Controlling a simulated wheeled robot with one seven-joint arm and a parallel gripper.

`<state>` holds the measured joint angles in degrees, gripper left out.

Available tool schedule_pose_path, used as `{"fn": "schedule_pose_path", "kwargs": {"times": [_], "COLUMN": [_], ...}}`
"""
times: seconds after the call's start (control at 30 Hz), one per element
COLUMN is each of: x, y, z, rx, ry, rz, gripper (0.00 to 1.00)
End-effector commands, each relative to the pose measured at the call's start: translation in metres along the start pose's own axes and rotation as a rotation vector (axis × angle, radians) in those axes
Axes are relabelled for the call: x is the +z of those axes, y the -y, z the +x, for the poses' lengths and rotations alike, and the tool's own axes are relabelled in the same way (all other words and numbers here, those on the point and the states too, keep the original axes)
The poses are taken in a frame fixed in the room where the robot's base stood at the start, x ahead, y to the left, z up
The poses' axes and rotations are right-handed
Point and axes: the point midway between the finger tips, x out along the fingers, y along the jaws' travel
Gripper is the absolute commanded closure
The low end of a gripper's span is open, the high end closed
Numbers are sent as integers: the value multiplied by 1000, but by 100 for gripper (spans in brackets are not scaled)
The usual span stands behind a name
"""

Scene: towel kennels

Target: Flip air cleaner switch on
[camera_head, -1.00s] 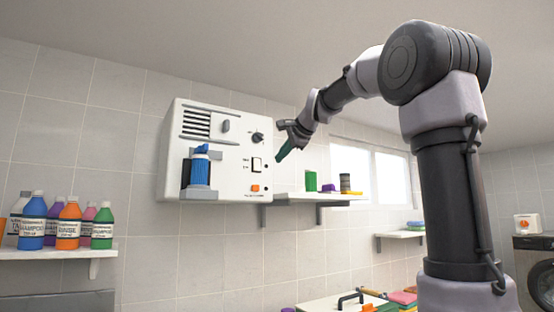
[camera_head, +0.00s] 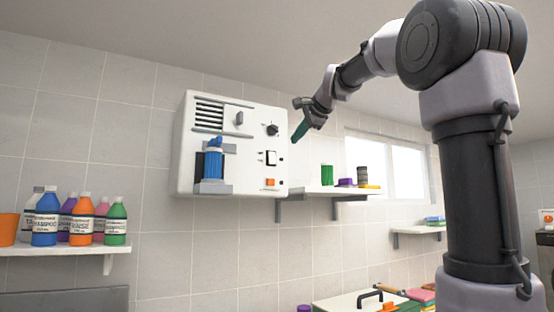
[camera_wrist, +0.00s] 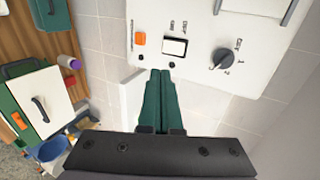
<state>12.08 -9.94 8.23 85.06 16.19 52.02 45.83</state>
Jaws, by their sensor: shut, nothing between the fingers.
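The white air cleaner (camera_head: 255,118) hangs on the tiled wall, with a vent grille, a blue cylinder in a grey holder, a dark knob (camera_head: 272,129), a rocker switch (camera_head: 271,158) and an orange button (camera_head: 270,182). In the wrist view the switch (camera_wrist: 174,47) sits between the orange button (camera_wrist: 140,39) and the knob (camera_wrist: 222,57). My gripper (camera_head: 298,136) is shut and empty, to the right of the panel in the head view. Its green fingers (camera_wrist: 160,80) point toward the switch and appear apart from it. Which way the switch is tilted is unclear.
A wall shelf (camera_head: 325,190) just right of the air cleaner holds a green can (camera_head: 327,174) and other small items. A left shelf (camera_head: 62,250) carries several bottles. Below are a white lidded box (camera_head: 350,303) and folded towels (camera_head: 420,295).

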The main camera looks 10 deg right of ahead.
Motion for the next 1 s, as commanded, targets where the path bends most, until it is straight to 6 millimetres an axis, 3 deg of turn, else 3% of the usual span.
{"fn": "schedule_pose_path", "kwargs": {"times": [0.27, 0.7, 1.0], "x": [0, 0, 0], "y": [-1, -1, 10], "z": [13, 102, 136], "rx": [3, 3, 0], "ry": [2, 2, 1], "rz": [1, 2, -1], "gripper": [100, 100, 100]}}
